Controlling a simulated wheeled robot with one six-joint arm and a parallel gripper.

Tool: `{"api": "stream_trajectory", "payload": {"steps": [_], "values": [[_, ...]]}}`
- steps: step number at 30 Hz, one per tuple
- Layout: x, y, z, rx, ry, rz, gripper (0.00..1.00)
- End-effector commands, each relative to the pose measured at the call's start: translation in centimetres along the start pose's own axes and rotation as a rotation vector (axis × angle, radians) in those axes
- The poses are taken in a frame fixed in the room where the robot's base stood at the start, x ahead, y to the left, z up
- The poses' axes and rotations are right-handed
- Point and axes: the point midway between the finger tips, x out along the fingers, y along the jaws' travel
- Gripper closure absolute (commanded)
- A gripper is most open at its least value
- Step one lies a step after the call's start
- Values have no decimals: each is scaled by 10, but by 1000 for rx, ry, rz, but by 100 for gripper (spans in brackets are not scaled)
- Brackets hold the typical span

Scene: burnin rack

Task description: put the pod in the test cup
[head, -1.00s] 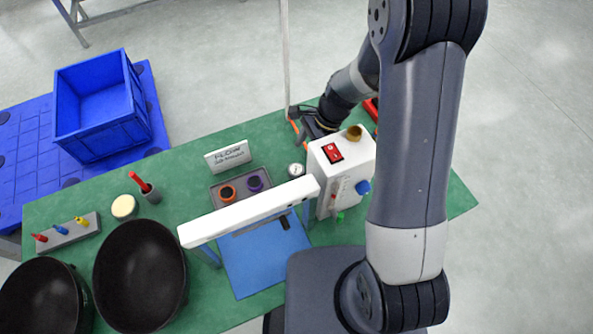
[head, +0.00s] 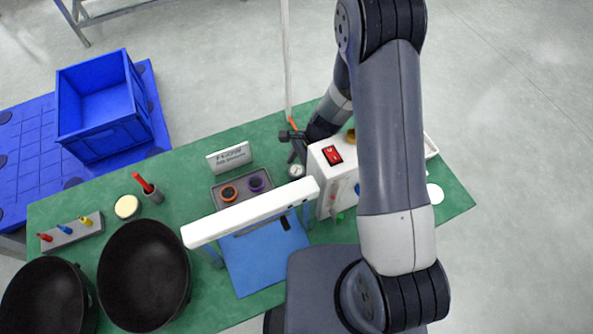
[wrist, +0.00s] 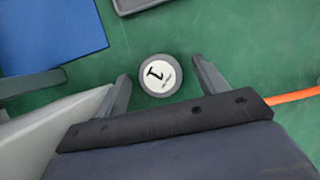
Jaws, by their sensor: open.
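Two dark round pieces, one with an orange rim (head: 229,192) and one with a purple rim (head: 257,183), sit in a grey tray (head: 219,202) behind the white beam. I cannot tell which is the pod. A brass cup (head: 350,136), possibly the test cup, is on top of the white box (head: 328,180), partly hidden by my arm. My gripper (head: 292,141) is open and empty behind the box's left side. In the wrist view its fingers (wrist: 164,86) stand either side of a round white-faced gauge (wrist: 160,74), below them.
The white beam (head: 250,212) spans a blue mat (head: 262,262) in front of the tray. The gauge (head: 297,171) stands between tray and box. A sign (head: 229,156) stands behind the tray. Black bowls (head: 143,275) are front left. An orange cable (wrist: 297,95) runs right of my gripper.

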Motion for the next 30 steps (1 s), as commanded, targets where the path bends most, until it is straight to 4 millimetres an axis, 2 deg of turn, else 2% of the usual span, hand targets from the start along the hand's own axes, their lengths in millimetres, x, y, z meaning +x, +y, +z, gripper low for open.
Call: {"api": "stream_trajectory", "payload": {"steps": [2,20,30], "values": [[0,0,0,0,0,0,35],[0,0,0,0,0,0,84],[-5,-1,2,-1,1,-2,84]]}}
